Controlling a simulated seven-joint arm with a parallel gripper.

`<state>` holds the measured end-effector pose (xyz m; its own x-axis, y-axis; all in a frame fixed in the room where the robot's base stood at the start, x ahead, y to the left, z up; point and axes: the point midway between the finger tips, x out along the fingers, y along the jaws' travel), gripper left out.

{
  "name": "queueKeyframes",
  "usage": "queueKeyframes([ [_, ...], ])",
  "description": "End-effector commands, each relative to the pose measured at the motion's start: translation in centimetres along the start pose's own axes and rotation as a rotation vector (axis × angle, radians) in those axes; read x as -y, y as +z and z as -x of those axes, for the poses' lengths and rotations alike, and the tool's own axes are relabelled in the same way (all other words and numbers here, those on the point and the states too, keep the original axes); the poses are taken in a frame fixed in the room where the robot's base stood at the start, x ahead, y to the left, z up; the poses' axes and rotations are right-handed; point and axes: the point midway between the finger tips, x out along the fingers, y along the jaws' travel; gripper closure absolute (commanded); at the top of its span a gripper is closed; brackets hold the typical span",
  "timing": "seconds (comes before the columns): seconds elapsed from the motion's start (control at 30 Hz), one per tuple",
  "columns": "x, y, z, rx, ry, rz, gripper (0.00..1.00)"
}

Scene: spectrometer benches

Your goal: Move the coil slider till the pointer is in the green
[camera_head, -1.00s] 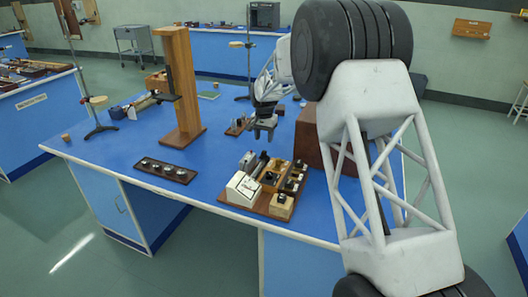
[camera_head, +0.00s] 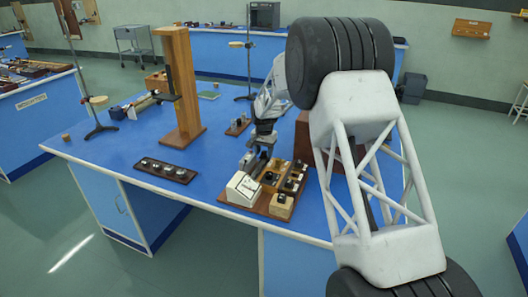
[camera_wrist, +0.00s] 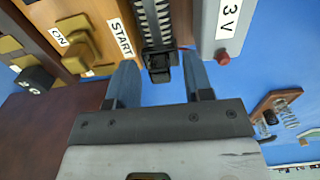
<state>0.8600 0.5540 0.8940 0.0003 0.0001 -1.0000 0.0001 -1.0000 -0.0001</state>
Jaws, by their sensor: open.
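The coil slider, a small black block (camera_wrist: 160,66), sits on a dark ridged track (camera_wrist: 152,22) in the wrist view. My gripper (camera_wrist: 161,78) is open, with one finger on each side of the slider and a visible gap to each. Contact cannot be made out. In the head view my gripper (camera_head: 261,146) is low over the back of the apparatus board (camera_head: 232,199) and hides the slider. A white sloped box (camera_head: 243,188), perhaps the meter, stands at the board's front left; its pointer and any green zone cannot be read.
A grey box marked 3V (camera_wrist: 222,28) is right of the track. A wooden unit marked START (camera_wrist: 100,42) is left of it, with an ON switch beyond. A tall wooden stand (camera_head: 180,85) and a dark strip (camera_head: 166,170) are left of the board, with bare blue bench between.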

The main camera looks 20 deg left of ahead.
Motion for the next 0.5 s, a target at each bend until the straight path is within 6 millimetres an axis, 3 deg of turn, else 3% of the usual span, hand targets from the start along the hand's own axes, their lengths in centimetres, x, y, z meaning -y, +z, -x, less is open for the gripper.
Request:
queueKeyframes([
  [0.07, 0.0, 0.0, 0.01, 0.0, 0.0, 0.0, 0.53],
  [0.37, -0.01, 0.0, 0.03, 0.0, 0.0, 0.0, 0.98],
  [0.5, -0.01, 0.01, 0.03, 0.0, 0.0, 0.0, 1.0],
])
